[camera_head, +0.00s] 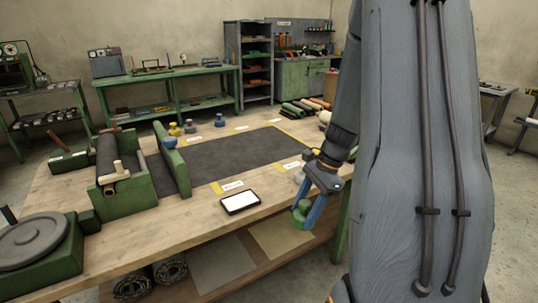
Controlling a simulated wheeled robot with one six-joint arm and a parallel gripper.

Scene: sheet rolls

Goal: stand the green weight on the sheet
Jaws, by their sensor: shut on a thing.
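The dark grey sheet (235,152) lies flat on the wooden workbench, stretching from the roll holder at left toward the right. My gripper (304,211), with blue fingers, hangs down at the bench's front right edge. It is shut on the green weight (300,218), a small knobbed piece that looks roughly upright. In the picture the weight shows just beyond the bench's front edge, with the lower shelf behind it. It is to the right of and nearer than the sheet, apart from it. The fingers hide part of the weight.
A green roll holder (122,190) and a green bar (171,158) stand at left. Several other weights, one blue (220,120), stand along the far side. A tablet (240,202) lies near the front edge. Green rolls (293,109) lie at the back right. The sheet's middle is clear.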

